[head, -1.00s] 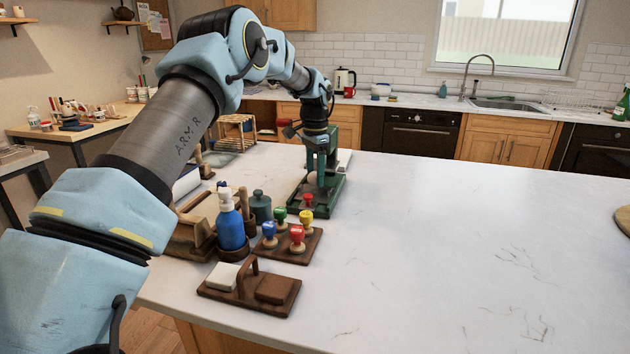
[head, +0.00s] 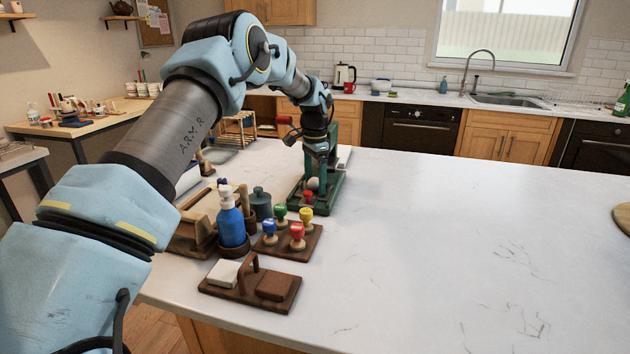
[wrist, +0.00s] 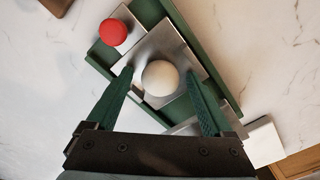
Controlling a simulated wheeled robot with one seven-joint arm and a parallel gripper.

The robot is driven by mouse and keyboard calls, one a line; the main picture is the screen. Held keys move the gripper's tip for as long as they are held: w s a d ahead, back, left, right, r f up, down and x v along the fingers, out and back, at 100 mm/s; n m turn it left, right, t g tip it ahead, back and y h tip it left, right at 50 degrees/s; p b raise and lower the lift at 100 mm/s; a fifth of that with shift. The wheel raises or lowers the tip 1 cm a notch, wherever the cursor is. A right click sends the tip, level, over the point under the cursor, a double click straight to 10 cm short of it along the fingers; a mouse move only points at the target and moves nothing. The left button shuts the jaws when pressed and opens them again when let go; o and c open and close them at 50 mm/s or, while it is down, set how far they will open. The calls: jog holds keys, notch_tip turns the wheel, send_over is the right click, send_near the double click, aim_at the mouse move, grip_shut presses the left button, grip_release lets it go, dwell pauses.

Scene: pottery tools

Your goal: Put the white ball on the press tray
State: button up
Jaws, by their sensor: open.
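The white ball (head: 313,184) rests on the grey metal tray of the green press (head: 332,196). In the wrist view the ball (wrist: 160,77) sits on the metal tray plate (wrist: 163,43), between my two green fingers. My gripper (wrist: 158,80) is open, with a gap between each finger and the ball. In the head view my gripper (head: 318,158) is just above the ball, and its fingers are hard to make out against the press.
A red knob (wrist: 113,32) stands beside the tray. A rack of coloured stamps (head: 290,241), a blue spray bottle (head: 232,228) and a tool board (head: 250,284) are nearer on the left. The white counter (head: 450,240) is clear to the right.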

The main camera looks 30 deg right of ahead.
aim_at(315, 185)
jog(key=shift+r, duration=0.1)
notch_tip(315, 185, up, 12)
jog(key=b, duration=0.2)
jog(key=shift+b, duration=0.3)
jog(key=shift+r, duration=0.1)
